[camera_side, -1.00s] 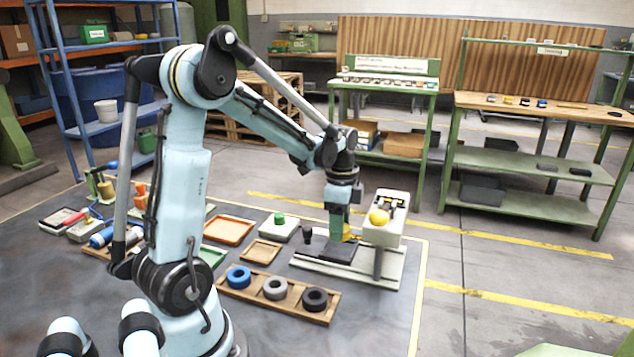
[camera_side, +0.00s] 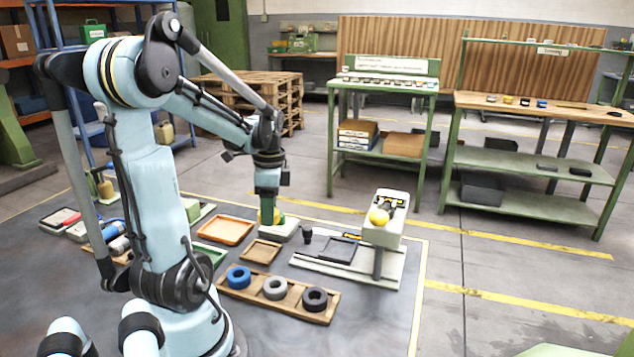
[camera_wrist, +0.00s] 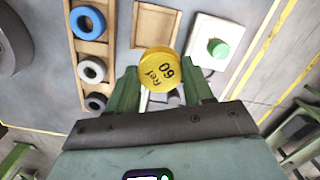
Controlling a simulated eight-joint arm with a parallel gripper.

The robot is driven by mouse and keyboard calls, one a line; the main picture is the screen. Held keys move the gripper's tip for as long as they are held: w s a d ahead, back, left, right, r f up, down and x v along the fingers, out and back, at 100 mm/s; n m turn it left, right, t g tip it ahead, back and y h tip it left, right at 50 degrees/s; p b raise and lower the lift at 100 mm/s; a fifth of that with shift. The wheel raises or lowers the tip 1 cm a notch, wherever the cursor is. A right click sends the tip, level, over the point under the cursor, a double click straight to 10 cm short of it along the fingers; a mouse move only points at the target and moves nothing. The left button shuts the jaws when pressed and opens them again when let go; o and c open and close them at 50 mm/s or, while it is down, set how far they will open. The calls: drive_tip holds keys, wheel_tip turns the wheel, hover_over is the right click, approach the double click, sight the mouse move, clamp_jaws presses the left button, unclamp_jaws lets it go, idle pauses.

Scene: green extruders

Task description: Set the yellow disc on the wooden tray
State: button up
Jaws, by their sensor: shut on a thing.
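The yellow disc (camera_wrist: 160,66), marked "Ref 60", is between the two green fingers of my gripper (camera_wrist: 162,88) in the wrist view. In the side view its yellow edge (camera_side: 278,218) shows beside my gripper (camera_side: 267,218). My gripper is shut on the disc and holds it raised, in front of the white box with the green button in the side view. The small wooden tray (camera_side: 261,252) lies empty on the mat, nearer the side camera than my gripper. In the wrist view the wooden tray (camera_wrist: 157,24) is beyond the disc.
A white box (camera_wrist: 208,45) with a green button (camera_wrist: 218,48) is beside the wooden tray. A wooden rack (camera_side: 320,315) holds blue, grey and black rings. An orange tray (camera_side: 226,231) lies left.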

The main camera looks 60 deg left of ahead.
drive_tip(key=shift+s+a+f+n, duration=0.15)
drive_tip(key=shift+s, duration=0.45)
drive_tip(key=shift+s+a+f+n, duration=0.1)
drive_tip(key=shift+s+f+n, duration=0.05)
drive_tip(key=shift+s, duration=0.4)
drive_tip(key=shift+f, duration=3.8)
drive_tip(key=o, duration=1.2)
drive_tip(key=shift+r, duration=0.15)
